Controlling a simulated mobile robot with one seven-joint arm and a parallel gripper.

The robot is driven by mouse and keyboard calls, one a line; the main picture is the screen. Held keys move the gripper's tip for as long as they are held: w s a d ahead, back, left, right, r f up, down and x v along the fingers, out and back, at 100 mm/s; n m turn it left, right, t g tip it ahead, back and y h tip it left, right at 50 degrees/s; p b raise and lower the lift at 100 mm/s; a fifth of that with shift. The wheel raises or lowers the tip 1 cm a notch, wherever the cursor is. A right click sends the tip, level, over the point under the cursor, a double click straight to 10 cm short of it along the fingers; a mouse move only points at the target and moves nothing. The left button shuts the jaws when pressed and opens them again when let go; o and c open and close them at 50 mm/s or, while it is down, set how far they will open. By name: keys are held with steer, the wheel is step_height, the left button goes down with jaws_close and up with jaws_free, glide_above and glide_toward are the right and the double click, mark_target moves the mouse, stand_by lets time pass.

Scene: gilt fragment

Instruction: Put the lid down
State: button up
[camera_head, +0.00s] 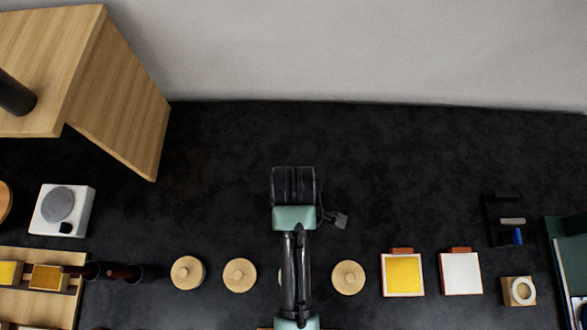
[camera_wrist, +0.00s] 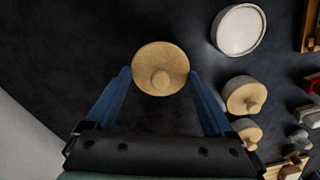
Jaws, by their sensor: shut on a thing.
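A round wooden lid (camera_wrist: 160,60) with a small knob sits between the blue fingertips of my gripper (camera_wrist: 160,76) in the wrist view. The gripper is shut on the lid's rim, one finger at each side, with dark surface visible around it. In the head view my arm hides the lid and the fingers. A round, pale, lidless pot (camera_wrist: 239,30) stands to the upper right in the wrist view. I cannot tell how high the lid is above the surface.
Wooden-lidded round pots stand in a row, at left (camera_head: 187,272), beside it (camera_head: 240,275), and right of my arm (camera_head: 348,277). A yellow square (camera_head: 403,274) and white square (camera_head: 460,272) lie further right. The dark tabletop (camera_head: 400,160) is clear behind the row.

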steer(key=shift+f, duration=2.6)
steer(key=shift+f, duration=0.1)
steer(key=shift+f, duration=0.1)
steer(key=o, duration=1)
steer(key=shift+o, duration=0.2)
